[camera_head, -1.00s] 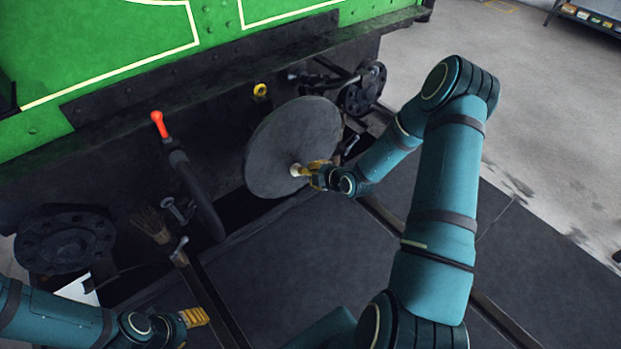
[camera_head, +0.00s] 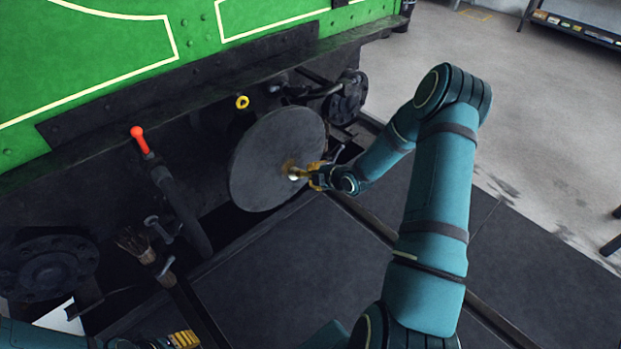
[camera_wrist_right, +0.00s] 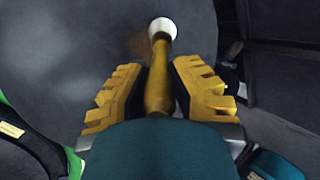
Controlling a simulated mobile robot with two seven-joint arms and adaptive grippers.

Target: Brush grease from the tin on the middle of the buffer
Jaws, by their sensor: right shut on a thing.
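The buffer (camera_head: 262,150) is a large dark grey round disc in front of the green tram. My right gripper (camera_head: 317,176) is shut on a brush (camera_wrist_right: 158,75) with a yellow-brown handle and a pale tip. A brownish smear (camera_head: 288,166) shows beside the tip; I cannot tell whether the tip touches. My left gripper (camera_head: 185,340) is partly cut off at the bottom edge, and its jaw state is unclear. I see no grease tin.
Dark floor (camera_head: 290,265) in front is clear.

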